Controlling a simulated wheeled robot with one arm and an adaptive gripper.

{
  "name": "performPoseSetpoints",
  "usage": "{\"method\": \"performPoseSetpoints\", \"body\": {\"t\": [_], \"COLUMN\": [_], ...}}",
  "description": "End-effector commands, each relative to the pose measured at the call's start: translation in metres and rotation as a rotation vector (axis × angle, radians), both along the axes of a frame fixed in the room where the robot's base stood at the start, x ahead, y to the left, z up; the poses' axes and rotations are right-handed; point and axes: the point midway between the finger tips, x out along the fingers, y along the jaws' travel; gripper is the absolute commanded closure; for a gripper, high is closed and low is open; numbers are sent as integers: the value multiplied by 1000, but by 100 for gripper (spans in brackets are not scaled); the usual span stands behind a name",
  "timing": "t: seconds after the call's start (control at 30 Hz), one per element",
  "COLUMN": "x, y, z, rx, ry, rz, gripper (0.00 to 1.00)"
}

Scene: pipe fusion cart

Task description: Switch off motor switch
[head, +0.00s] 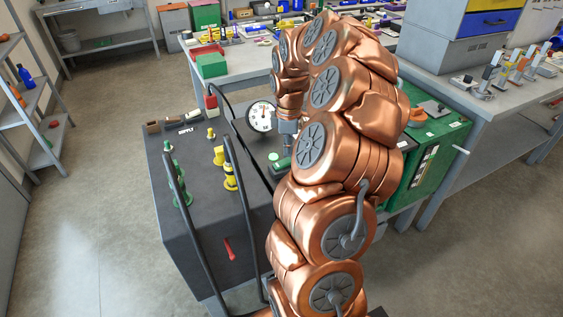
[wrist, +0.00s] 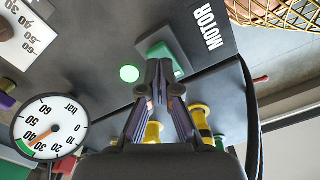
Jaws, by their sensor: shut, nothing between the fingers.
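The motor switch (wrist: 160,48) shows in the wrist view as a grey and green block beside the white MOTOR label (wrist: 208,28). Its lower part is hidden behind my fingers. My gripper (wrist: 161,80) is shut and empty, with its fingertips right at the switch; I cannot tell whether they touch it. A round green lamp (wrist: 129,73) sits just left of the fingertips. In the head view my gripper (head: 287,152) points down at the cart's dark top, over a green part (head: 281,164) that it partly covers.
A pressure gauge (wrist: 49,127) is close to my gripper, and a dial (wrist: 22,32) lies above it. The gauge also shows in the head view (head: 261,116). Yellow fittings (head: 230,178) and black hoses stand on the dark cart (head: 215,236). Open floor lies left of the cart.

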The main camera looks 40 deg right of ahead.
Motion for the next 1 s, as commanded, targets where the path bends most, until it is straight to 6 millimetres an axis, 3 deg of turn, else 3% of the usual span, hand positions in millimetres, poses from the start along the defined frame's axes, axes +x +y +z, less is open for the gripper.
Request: {"method": "performPoseSetpoints", "body": {"t": [1.0], "x": [0], "y": [0], "z": [-11], "rx": [0], "ry": [0], "rz": [0], "gripper": [100]}}
